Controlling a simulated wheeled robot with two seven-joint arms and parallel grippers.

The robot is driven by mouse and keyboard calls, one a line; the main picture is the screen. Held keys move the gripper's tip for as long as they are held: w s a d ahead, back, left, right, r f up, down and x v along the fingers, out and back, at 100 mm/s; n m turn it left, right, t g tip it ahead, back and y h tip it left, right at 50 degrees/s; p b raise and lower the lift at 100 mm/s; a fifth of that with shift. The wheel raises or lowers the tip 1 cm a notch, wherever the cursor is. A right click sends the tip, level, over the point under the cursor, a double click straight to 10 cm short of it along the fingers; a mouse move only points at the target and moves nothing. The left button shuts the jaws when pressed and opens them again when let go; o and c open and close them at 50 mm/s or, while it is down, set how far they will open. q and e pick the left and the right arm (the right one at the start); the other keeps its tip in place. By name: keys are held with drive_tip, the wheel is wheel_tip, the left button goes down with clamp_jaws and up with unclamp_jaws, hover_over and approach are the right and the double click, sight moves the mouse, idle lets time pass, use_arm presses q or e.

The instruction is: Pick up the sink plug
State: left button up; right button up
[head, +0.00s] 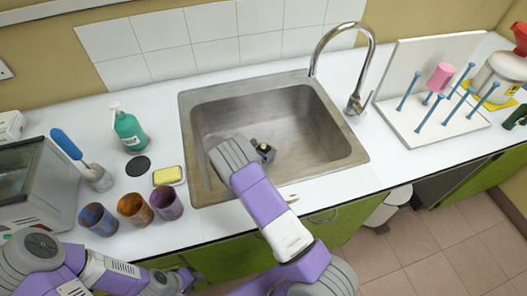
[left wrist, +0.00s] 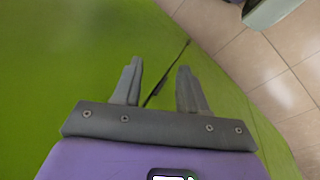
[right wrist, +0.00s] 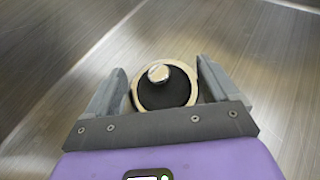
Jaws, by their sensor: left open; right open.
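The sink plug (right wrist: 152,99) is a dark disc with a round silver knob and a pale ring around it. It sits low in the metal sink (head: 222,118), where only a small part shows past the gripper in the head view (head: 262,146). My right gripper (right wrist: 162,68) is open inside the sink, with one finger on each side of the plug. No grip on it shows. In the head view my right gripper (head: 266,153) partly hides the plug. My left gripper (left wrist: 160,68) is open and empty, in front of the green cabinet below the counter.
A curved faucet (head: 355,98) stands at the sink's back right. Left of the sink are a green bottle (head: 130,130), a black disc (head: 138,166), a yellow sponge (head: 168,176) and three cups (head: 134,208). A pegged drying rack (head: 425,110) stands on the right.

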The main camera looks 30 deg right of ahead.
drive_tip(key=shift+x, duration=0.8)
drive_tip(key=shift+s, duration=0.1)
drive_tip(key=c, duration=1)
drive_tip(key=shift+a+f, duration=0.1)
drive_tip(key=shift+c, duration=1.3)
